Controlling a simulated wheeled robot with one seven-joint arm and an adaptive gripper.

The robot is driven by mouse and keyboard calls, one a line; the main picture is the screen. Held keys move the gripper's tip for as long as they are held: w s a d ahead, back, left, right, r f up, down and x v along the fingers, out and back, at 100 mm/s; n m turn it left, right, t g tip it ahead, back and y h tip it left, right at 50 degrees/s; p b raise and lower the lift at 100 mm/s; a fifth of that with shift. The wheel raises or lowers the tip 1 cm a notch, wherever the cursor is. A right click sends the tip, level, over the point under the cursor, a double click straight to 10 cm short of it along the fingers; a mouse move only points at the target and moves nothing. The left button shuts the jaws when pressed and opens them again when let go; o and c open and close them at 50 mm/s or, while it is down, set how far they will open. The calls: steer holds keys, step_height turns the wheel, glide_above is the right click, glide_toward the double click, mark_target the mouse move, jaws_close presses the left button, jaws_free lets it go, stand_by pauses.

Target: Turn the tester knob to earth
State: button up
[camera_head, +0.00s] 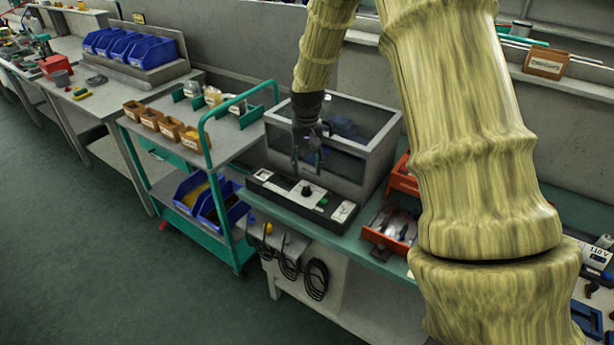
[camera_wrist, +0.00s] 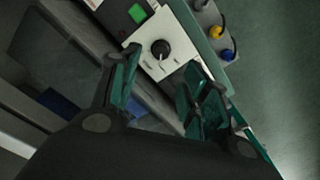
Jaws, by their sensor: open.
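The tester (camera_head: 283,200) is a long dark box with a pale panel on the green-edged bench. Its black round knob (camera_head: 307,190) sits on the pale panel; in the wrist view the knob (camera_wrist: 160,48) lies just beyond and between my fingertips. My gripper (camera_head: 307,160) hangs above the tester, fingers pointing down. In the wrist view my gripper (camera_wrist: 160,65) is open and empty, its two fingers spread apart. The panel's markings are too small to read.
A grey clear-fronted box (camera_head: 350,160) stands right behind the tester. Red bins (camera_head: 400,222) of parts lie to its right. A green-framed trolley (camera_head: 205,140) stands to the left. Black cables (camera_head: 288,262) hang at the bench front. Floor space is clear at front left.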

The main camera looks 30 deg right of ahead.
steer(key=shift+r, duration=1.55)
